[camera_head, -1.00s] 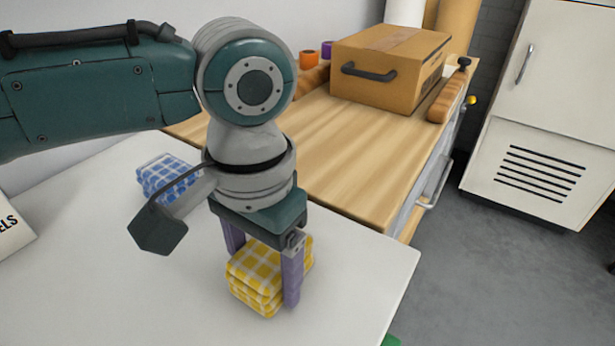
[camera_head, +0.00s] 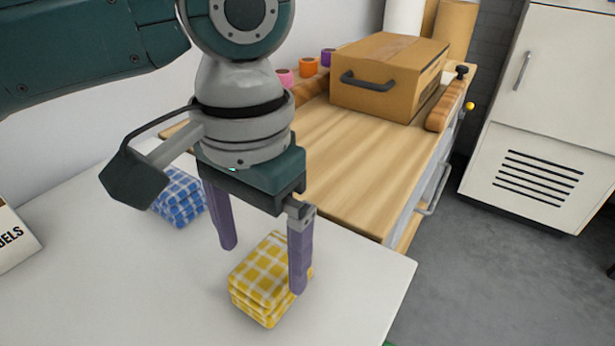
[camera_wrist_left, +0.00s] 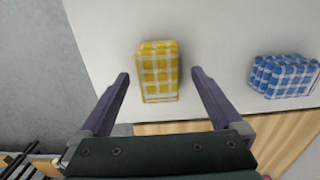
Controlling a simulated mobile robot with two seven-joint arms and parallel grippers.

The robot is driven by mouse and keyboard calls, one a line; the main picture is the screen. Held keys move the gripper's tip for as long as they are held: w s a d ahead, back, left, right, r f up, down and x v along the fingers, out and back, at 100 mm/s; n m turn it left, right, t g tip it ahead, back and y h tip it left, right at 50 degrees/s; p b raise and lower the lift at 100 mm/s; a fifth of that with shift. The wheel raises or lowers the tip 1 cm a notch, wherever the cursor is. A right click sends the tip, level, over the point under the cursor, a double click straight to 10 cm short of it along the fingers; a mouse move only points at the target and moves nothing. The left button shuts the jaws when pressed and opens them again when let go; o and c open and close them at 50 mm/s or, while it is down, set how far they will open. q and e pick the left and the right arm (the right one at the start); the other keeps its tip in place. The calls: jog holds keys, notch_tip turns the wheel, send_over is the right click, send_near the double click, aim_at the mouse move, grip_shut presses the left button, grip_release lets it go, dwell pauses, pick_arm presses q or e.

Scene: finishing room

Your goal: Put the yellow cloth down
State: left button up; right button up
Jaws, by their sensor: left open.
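The yellow cloth (camera_head: 264,275), a folded checked stack, lies on the white table (camera_head: 110,285) near its right front corner. It also shows in the left wrist view (camera_wrist_left: 158,72), between and beyond the two fingertips. My left gripper (camera_head: 265,268) is open above the cloth. One purple finger passes in front of the cloth's right side in the head view, and the other hangs behind it. Nothing is between the fingers' grip. My right gripper is not in view.
A blue checked cloth (camera_head: 179,198) lies farther back on the white table. A box marked with lettering (camera_head: 12,240) stands at the left edge. A wooden counter (camera_head: 365,165) with a cardboard box (camera_head: 385,75) adjoins behind. The table's front middle is clear.

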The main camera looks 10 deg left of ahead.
aim_at(266, 267)
pick_arm(q)
notch_tip(266, 267, up, 7)
jog(key=shift+d+f+p, duration=0.15)
jog(key=shift+f+p, duration=0.05)
jog(key=shift+p, duration=0.35)
jog(key=s+d+f+t+h, duration=0.2)
jog(key=s+d+f+h, duration=0.25)
jog(key=s, duration=0.35)
jog(key=s+a+y, duration=0.1)
jog(key=s+a, duration=0.1)
jog(key=a, duration=0.2)
jog(key=s+a+f+n+t+y, duration=0.1)
jog(key=s+a, duration=0.2)
jog(key=a, duration=0.1)
jog(key=s+a+f+n+t+y, duration=0.1)
jog(key=s+a+y, duration=0.1)
jog(key=a, duration=0.2)
jog(key=shift+s+a, duration=0.25)
jog(key=shift+d, duration=0.1)
